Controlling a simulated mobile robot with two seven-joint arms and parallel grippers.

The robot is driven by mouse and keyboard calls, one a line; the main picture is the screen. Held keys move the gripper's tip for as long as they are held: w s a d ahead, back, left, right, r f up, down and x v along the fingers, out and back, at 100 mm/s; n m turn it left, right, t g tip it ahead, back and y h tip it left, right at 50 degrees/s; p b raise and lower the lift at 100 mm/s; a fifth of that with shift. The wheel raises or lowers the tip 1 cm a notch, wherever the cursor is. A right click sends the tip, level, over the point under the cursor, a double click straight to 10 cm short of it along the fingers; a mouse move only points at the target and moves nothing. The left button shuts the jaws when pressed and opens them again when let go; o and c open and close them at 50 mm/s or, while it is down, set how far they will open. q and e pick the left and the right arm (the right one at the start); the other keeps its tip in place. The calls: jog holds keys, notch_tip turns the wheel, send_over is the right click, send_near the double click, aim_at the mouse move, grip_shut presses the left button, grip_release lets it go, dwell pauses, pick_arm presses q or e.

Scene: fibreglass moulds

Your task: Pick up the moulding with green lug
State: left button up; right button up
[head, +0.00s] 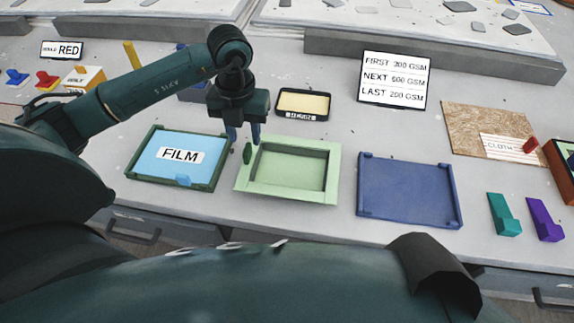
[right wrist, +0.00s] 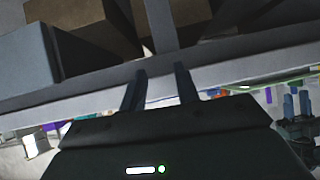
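The moulding (head: 317,150) is a pale green rectangular frame with a recessed middle, lying flat on the grey bench. A dark green upright lug (head: 247,154) stands at its left rim. My left gripper (head: 244,135) points down just above the lug, its two blue fingertips apart with nothing between them. I cannot tell whether the fingers reach down around the lug. My right gripper (right wrist: 160,88) shows in the right wrist view with its fingers apart and empty, away from the moulding.
Left of the moulding is a green tray with a blue FILM sheet (head: 159,149). Right of it is a dark blue tray (head: 409,190). A small black-framed yellow tray (head: 302,102) and a sign (head: 394,79) stand behind. Teal (head: 503,214) and purple (head: 545,219) blocks lie at right.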

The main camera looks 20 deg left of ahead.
aim_at(247, 148)
pick_arm(q)
notch_tip(247, 148, down, 5)
jog(key=shift+s+d+f+p, duration=0.1)
jog(key=shift+d+p, duration=0.05)
jog(key=shift+p, duration=0.4)
grip_shut()
